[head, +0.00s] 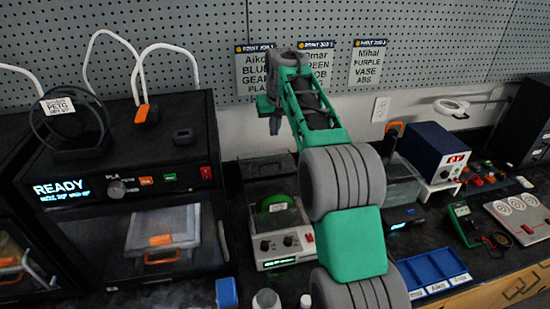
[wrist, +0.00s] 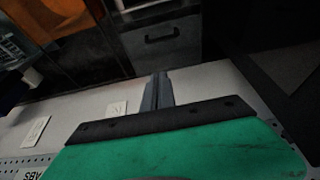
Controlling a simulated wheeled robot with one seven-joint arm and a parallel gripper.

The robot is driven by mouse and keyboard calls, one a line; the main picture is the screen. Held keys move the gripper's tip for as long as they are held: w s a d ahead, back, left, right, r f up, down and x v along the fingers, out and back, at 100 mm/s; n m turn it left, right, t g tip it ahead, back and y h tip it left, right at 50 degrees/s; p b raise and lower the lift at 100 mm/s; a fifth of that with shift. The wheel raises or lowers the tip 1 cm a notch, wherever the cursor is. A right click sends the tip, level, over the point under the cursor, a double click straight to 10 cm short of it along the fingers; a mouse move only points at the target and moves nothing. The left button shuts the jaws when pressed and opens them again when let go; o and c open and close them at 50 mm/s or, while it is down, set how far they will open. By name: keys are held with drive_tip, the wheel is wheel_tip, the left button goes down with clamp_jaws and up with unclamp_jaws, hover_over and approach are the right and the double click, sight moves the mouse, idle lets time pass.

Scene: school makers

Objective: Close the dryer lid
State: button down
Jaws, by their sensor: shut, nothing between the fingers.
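The dryer (head: 286,250) is a pale box on the bench in the middle of the head view, with two knobs, a red switch and a lit display. A green spool (head: 283,212) shows in its open top. A dark, see-through panel (head: 264,167), which looks like its lid, stands raised at the back. My arm hides the dryer's right side. My gripper (head: 274,127) is above and behind the dryer, fingers pointing down, apart from the lid. In the wrist view its fingers (wrist: 158,90) are together and empty. I cannot make out the dryer in the wrist view.
A printer (head: 130,190) reading READY stands left of the dryer. A clear bin (head: 402,180), a blue power box (head: 432,150) and a blue tray (head: 432,268) are to the right. A pegboard (head: 350,25) with paper cards rises close behind my gripper. Small bottles (head: 266,299) stand in front.

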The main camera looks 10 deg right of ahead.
drive_tip(key=w+f, duration=0.1)
drive_tip(key=w, duration=0.1)
drive_tip(key=p, duration=0.2)
hover_over(275, 168)
drive_tip(key=w, duration=0.4)
wheel_tip(275, 168, down, 10)
drive_tip(key=shift+s+a+r, duration=0.1)
drive_tip(key=shift+s+r, duration=0.05)
drive_tip(key=shift+r, duration=0.1)
drive_tip(key=s, duration=0.3)
drive_tip(key=shift+s+f, duration=0.1)
drive_tip(key=shift+f, duration=0.05)
drive_tip(key=shift+s+f, duration=0.25)
